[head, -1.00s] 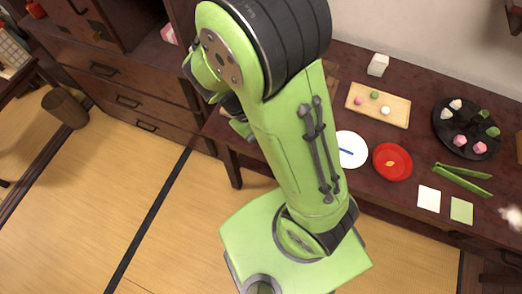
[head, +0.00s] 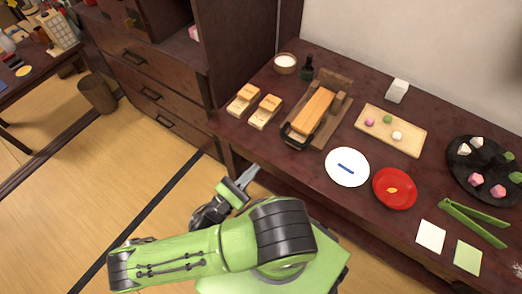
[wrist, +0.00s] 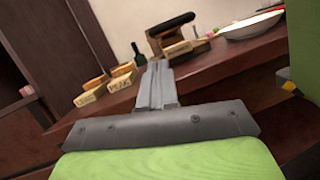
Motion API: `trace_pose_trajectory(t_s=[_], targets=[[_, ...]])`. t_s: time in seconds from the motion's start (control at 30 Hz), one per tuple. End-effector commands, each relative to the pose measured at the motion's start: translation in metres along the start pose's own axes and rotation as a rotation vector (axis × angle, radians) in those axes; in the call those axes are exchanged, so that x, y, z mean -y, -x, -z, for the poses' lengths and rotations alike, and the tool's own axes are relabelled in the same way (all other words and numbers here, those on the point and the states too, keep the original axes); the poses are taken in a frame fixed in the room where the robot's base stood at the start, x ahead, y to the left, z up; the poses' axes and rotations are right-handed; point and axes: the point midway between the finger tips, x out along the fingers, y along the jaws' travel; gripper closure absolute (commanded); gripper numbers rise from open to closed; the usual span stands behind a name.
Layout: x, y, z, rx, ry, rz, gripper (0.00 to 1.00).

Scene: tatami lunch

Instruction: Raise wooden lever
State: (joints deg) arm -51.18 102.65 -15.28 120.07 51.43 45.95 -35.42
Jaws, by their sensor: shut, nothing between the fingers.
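The wooden lever (head: 313,113) is an orange-brown bar with a black handle at its near end. It lies low along a dark wooden base (head: 338,128) on the table. In the wrist view the black handle (wrist: 171,24) shows ahead, above the table edge. My gripper (head: 249,176) is in front of the table's near edge, below and left of the handle, and apart from it. Its fingers are shut and empty, and they also show in the wrist view (wrist: 155,78).
Two small wooden stands (head: 265,111) sit left of the lever, with a dark bottle (head: 307,69) and white-filled bowl (head: 285,63) behind. A white plate (head: 347,178) and red plate (head: 394,188) lie to the right. The table edge lies between my gripper and the lever.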

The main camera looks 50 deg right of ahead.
Motion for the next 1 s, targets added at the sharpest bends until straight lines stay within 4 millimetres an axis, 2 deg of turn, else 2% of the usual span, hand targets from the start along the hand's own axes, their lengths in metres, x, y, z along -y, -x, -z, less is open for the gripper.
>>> trace_pose_trajectory(t_s=[0.33,0.43,0.8,1.0], targets=[[0.0,-0.002,0.001,0.012,0.005,-0.014,1.0],[0.0,-0.009,0.0,0.013,0.006,-0.013,1.0],[0.0,-0.081,-0.001,0.015,0.007,-0.01,1.0],[-0.001,-0.1,-0.001,0.011,0.005,-0.012,1.0]])
